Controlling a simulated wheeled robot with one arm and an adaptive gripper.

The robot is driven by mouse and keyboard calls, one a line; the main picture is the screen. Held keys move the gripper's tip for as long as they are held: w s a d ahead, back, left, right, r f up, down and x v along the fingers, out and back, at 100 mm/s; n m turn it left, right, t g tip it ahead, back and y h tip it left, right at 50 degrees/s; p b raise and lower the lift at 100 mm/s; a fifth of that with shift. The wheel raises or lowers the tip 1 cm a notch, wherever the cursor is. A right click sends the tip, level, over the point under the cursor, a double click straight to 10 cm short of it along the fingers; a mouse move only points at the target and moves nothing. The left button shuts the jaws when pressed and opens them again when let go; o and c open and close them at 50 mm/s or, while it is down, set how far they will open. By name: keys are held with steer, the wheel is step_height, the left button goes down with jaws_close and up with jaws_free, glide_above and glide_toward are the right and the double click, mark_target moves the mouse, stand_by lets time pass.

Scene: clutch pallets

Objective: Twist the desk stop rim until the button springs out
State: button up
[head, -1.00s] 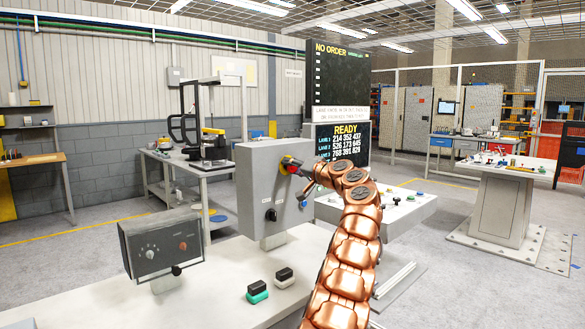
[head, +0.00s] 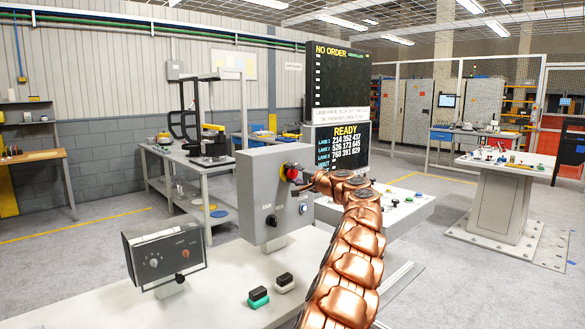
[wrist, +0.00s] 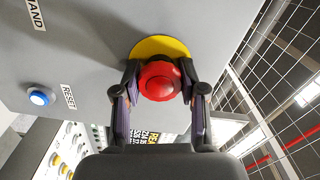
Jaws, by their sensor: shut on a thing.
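The red desk stop button (wrist: 160,82) sits on a round yellow plate (wrist: 160,47) on the grey control box (head: 258,195). In the head view the red button (head: 292,173) shows at the box's upper right. My gripper (wrist: 159,88) reaches it straight on, with one finger on each side of the red head. The fingers are closed on its rim. The wrist view shows the button's face between them. Whether the button stands out or is pressed in is hard to tell from this angle.
A blue-white reset button (wrist: 40,97) is on the same panel, and a black knob (head: 270,221) is on the box's lower front. Screens (head: 342,145) stand behind.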

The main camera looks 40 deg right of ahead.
steer(key=shift+m+p, duration=0.4)
steer(key=shift+m, duration=0.2)
steer(key=o, duration=1.2)
steer(key=shift+c, duration=0.2)
steer(key=shift+s+r, duration=0.15)
steer(key=shift+s, duration=2.2)
steer(key=s, duration=0.7)
steer(key=shift+s, duration=0.15)
